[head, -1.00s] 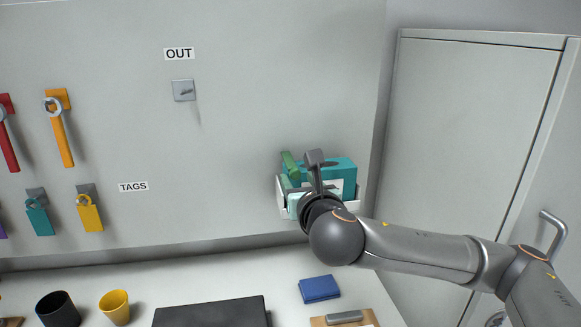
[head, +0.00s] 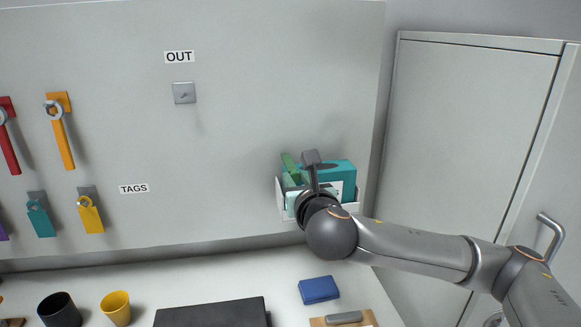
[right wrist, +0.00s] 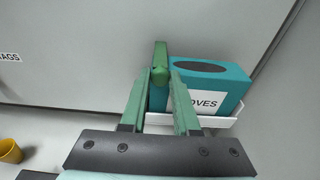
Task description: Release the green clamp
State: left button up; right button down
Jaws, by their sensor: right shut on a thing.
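The gripper's two long green fingers reach up from a dark base. In the head view my right wrist hides most of the gripper and the clamp's lower part. I cannot tell whether the clamp touches the white holder. My left gripper is not in view.
A teal glove box (head: 343,171) sits in a white wall holder (right wrist: 215,122), close to the right of the clamp. A blue block (head: 319,290), a yellow cup (head: 115,308) and a dark cup (head: 59,310) stand on the counter. Tools and tags hang at the left.

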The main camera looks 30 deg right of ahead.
aim_at(284, 110)
jog(key=r, duration=0.2)
jog(key=w+r, duration=0.1)
jog(key=r, duration=0.1)
jog(key=w+r, duration=0.1)
jog(key=r, duration=0.1)
jog(key=shift+d+r+p, duration=0.25)
jog(key=shift+r+p, duration=0.05)
jog(key=shift+w+d+r, duration=0.2)
jog(key=shift+w+r, duration=0.6)
jog(key=shift+r, duration=0.1)
jog(key=shift+w+d+r, duration=0.3)
jog(key=shift+w+r, duration=0.1)
jog(key=shift+w, duration=0.7)
jog(key=shift+w+d+r, duration=0.25)
jog(key=shift+w+r, duration=0.15)
jog(key=shift+w, duration=0.65)
jog(key=shift+w+d+r, duration=0.3)
jog(key=shift+w+r, duration=0.1)
jog(key=shift+w, duration=0.7)
jog(key=c, duration=0.8)
grip_release()
jog(key=shift+o, duration=0.2)
